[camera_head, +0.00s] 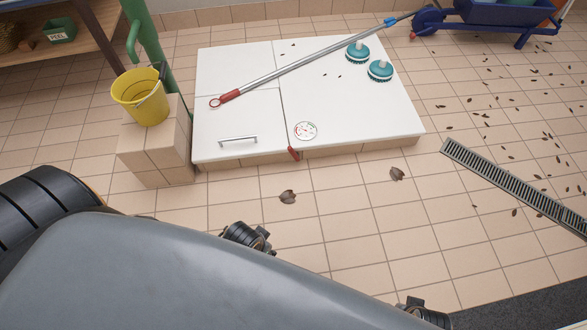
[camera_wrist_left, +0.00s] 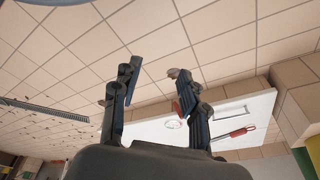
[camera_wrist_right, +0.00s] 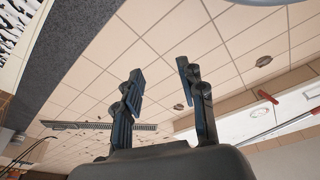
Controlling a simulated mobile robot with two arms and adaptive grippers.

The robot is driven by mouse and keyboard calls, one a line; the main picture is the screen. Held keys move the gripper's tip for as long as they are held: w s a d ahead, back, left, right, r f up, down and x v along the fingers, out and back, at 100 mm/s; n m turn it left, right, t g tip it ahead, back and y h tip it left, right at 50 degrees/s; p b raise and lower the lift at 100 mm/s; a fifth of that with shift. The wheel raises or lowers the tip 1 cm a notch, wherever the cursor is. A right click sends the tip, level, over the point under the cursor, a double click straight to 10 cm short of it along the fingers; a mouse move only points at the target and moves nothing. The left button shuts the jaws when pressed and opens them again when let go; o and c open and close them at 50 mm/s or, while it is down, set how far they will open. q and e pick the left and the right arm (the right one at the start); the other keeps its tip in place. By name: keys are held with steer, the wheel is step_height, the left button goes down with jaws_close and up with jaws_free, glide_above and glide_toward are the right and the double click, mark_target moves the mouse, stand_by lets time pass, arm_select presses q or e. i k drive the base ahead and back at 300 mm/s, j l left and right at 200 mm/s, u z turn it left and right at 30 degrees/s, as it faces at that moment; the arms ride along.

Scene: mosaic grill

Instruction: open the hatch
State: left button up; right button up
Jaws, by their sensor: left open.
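A low white platform top (camera_head: 340,95) on a tiled base stands on the floor. Seams divide it into panels, and its front left panel (camera_head: 235,117), the apparent hatch, lies flat and shut. This panel carries a metal bar handle (camera_head: 238,140). A round dial (camera_head: 305,130) and a red lever (camera_head: 293,153) sit just right of it at the front edge. My left gripper (camera_head: 250,238) is in front of the platform, apart from it; its fingers stand open and empty in the left wrist view (camera_wrist_left: 157,72). My right gripper (camera_head: 425,315) is farther right and nearer, also open and empty (camera_wrist_right: 158,70).
A long pole with red grip (camera_head: 300,68) and two teal brushes (camera_head: 358,51) (camera_head: 380,70) lie on the platform. A yellow bucket (camera_head: 140,97) stands on a tiled block (camera_head: 155,150) at left. A drain grate (camera_head: 510,185) is at right. Dry leaves (camera_head: 288,197) lie on open floor.

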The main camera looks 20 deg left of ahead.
mark_target(251, 124)
steer(key=u, duration=1.3)
